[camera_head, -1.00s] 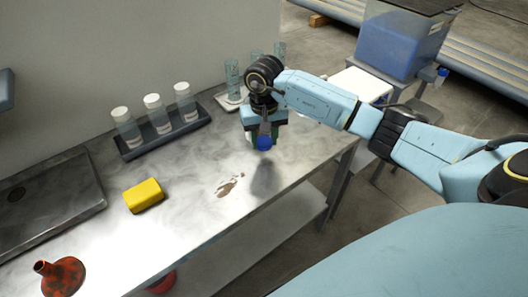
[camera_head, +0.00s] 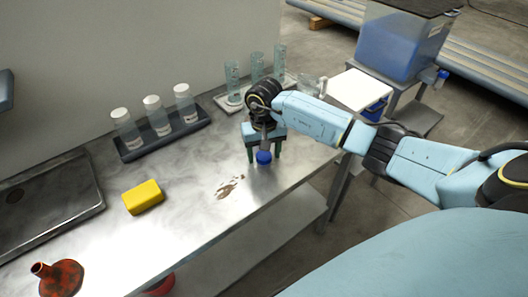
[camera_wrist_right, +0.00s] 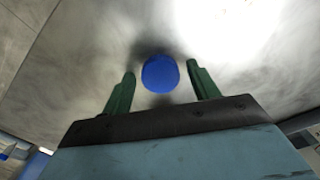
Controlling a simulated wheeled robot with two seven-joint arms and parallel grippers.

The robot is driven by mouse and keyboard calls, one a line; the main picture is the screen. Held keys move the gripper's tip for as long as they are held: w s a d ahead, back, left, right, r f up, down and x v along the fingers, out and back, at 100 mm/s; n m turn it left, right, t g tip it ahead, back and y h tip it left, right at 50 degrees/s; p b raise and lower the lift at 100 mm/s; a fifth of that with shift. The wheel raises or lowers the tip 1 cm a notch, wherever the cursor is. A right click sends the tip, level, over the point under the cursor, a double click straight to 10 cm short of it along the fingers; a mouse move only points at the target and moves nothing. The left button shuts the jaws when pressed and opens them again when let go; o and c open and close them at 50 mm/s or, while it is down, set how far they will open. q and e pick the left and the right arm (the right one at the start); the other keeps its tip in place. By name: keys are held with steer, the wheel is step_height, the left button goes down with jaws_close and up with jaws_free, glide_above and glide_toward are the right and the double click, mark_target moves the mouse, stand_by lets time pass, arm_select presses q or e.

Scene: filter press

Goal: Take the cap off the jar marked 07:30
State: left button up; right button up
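Several clear jars with white caps stand upright in a dark rack at the back left: a left jar (camera_head: 125,125), a middle jar (camera_head: 156,113) and a right jar (camera_head: 185,101). Their labels are too small to read, so I cannot tell which is marked 07:30. My right gripper (camera_head: 265,158) points down over the bench, right of the rack. Its green fingers are open, either side of a round blue thing (camera_head: 263,157). In the right wrist view the blue thing (camera_wrist_right: 160,73) lies between the fingers (camera_wrist_right: 161,82), with gaps on both sides. My left gripper is not in view.
A yellow block (camera_head: 143,197), a rusty red funnel (camera_head: 62,278) and a sink (camera_head: 50,205) are on the metal bench. Glass cylinders (camera_head: 257,68) stand on a pale tray behind my right gripper.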

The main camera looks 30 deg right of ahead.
mark_target(264, 155)
steer(key=shift+r, duration=0.15)
step_height(264, 155, up, 12)
steer(key=shift+p, duration=0.4)
